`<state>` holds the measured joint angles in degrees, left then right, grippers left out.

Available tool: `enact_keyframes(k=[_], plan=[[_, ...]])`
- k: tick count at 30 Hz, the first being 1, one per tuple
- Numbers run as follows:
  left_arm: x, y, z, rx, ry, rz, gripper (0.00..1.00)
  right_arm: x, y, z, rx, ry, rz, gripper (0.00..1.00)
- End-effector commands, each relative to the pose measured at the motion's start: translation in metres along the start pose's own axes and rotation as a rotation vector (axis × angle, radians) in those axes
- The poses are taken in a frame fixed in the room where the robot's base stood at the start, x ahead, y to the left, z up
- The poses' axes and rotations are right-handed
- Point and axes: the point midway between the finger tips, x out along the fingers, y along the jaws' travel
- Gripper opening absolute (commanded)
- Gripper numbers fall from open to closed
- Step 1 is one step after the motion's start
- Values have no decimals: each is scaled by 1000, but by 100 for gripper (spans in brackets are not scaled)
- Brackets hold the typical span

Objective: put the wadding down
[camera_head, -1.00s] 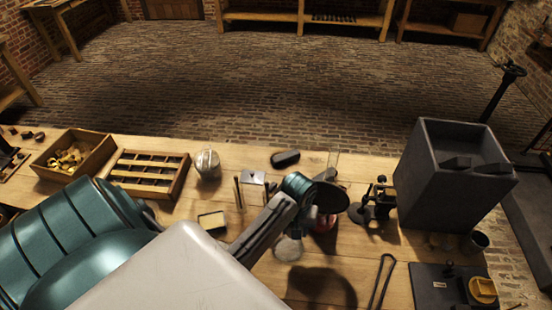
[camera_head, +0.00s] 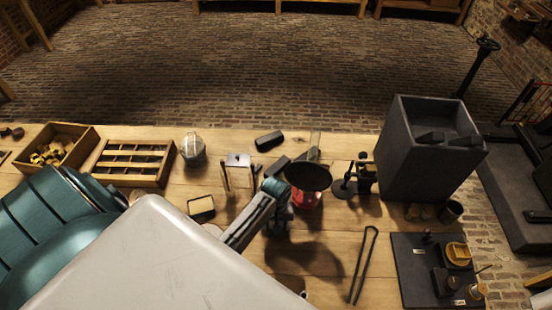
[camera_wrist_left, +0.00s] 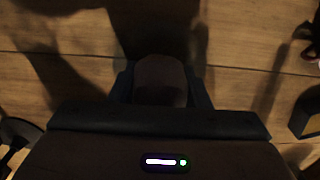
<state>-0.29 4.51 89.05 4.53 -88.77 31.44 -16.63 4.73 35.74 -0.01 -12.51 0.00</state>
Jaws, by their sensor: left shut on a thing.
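In the left wrist view, my left gripper (camera_wrist_left: 160,92) is shut on a dark brownish rounded lump (camera_wrist_left: 160,72), which I take to be the wadding. A finger stands on each side of it. Wooden planks show beyond it; I cannot tell whether it touches them. In the head view, my left arm reaches in from the left over the table, with its teal wrist joint (camera_head: 277,203) left of a black disc (camera_head: 308,176) above a red base (camera_head: 306,199). The fingertips and the lump cannot be made out there. My right gripper is not in view.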

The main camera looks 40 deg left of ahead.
Motion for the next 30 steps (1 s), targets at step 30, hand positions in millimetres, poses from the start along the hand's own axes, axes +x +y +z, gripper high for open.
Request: enact_keyframes(k=[30], plan=[[-92,0,-1,1,5,2,52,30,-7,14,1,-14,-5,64]])
